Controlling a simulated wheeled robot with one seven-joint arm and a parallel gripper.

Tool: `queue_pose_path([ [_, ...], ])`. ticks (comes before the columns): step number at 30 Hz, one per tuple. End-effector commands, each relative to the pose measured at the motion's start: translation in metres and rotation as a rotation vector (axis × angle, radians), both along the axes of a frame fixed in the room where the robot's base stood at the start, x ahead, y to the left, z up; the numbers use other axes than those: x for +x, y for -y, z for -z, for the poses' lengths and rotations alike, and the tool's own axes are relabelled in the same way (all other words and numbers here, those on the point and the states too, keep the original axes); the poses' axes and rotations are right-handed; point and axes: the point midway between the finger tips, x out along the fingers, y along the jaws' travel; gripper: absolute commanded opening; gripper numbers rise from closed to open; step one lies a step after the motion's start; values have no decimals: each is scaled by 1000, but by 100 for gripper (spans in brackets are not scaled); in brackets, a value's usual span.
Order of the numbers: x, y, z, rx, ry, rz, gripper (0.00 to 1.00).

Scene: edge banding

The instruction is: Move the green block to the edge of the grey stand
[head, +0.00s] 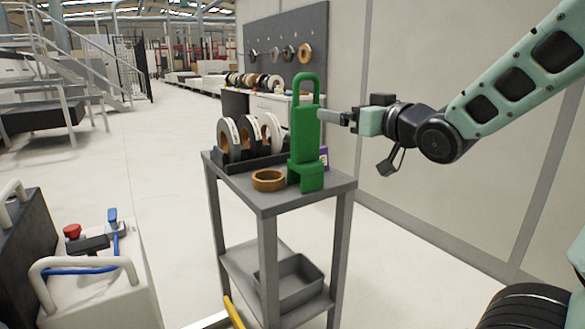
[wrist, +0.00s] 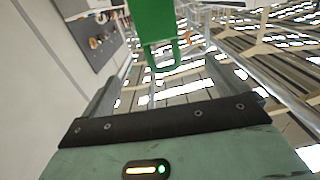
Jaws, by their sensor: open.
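The green block (head: 306,140) is tall, with a loop handle on top and a notched foot. It stands upright on the top of the grey stand (head: 268,200), close to its right front part. My gripper (head: 338,118) is at the right of the block at upper-body height, its fingers pointing left towards it. The fingertips are close to the block's right side; I cannot tell whether they touch it. In the wrist view the block (wrist: 155,25) shows at the top, beyond the gripper's dark palm bar. My gripper is open and holds nothing.
A brown ring roll (head: 268,180) lies just left of the block. A dark rack with several edge-band rolls (head: 250,138) stands behind it, and a purple item (head: 323,157) is partly hidden behind the block. A grey bin (head: 292,280) sits on the lower shelf.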

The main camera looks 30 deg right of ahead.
Motion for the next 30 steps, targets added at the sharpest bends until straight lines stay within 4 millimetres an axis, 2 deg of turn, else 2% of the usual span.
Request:
queue_pose_path([
  [4, 3, 3, -2, 1, 12, 2, 98],
  [13, 25, 2, -4, -1, 7, 2, 98],
  [19, 50, 1, -3, -1, 10, 1, 98],
  [30, 65, -1, -7, -1, 8, -1, 98],
])
